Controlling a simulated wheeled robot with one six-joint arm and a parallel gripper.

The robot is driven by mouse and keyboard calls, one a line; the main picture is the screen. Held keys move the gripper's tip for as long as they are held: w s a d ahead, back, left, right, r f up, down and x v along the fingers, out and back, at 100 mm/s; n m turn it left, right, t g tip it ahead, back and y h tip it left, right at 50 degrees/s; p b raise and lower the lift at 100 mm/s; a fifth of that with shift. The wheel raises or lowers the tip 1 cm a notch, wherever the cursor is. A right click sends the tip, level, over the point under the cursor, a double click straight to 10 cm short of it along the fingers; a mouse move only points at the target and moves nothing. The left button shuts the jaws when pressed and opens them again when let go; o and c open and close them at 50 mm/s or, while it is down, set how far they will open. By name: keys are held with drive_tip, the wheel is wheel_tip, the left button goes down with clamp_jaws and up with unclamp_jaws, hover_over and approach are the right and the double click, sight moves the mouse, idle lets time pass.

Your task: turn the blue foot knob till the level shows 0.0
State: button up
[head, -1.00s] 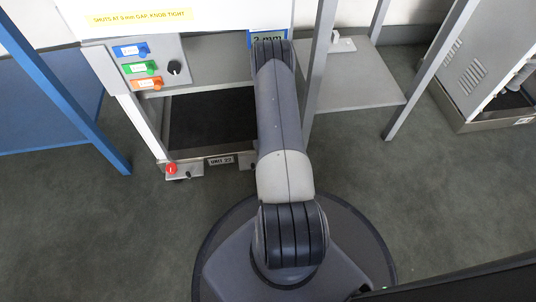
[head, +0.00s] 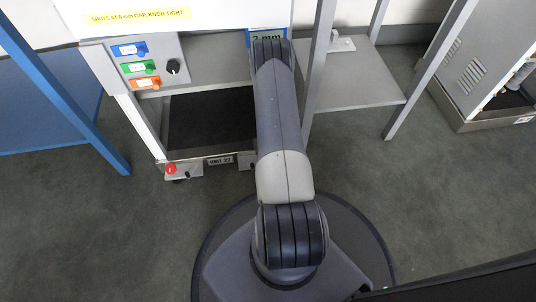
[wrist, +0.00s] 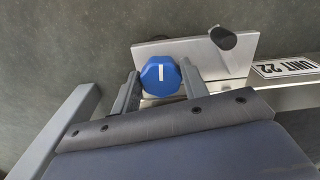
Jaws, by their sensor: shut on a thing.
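The blue foot knob (wrist: 160,76) shows in the wrist view as a faceted cap with a white mark, beside a metal foot bracket (wrist: 210,55). My gripper (wrist: 160,72) is shut on the knob, one finger on each side. In the head view my arm hides the gripper and the blue knob. I see no level reading; a blue-edged sign (head: 268,36) reading "2 mm" is partly behind my arm.
A red knob (head: 170,169) sits at the unit's front left foot. A panel (head: 172,48) carries coloured labels and a black knob. Grey legs and a shelf (head: 350,75) stand at right, a blue frame (head: 85,115) at left. Open floor lies lower left.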

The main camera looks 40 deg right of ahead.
drive_tip(key=m+b, duration=0.1)
drive_tip(key=m, duration=0.2)
drive_tip(key=shift+a, duration=0.1)
drive_tip(key=m, duration=0.7)
drive_tip(key=shift+w+m, duration=0.15)
drive_tip(key=shift+m, duration=0.15)
drive_tip(key=shift+w+m, duration=0.1)
drive_tip(key=shift+m, duration=1.9)
drive_tip(key=o, duration=1)
drive_tip(key=shift+w, duration=0.15)
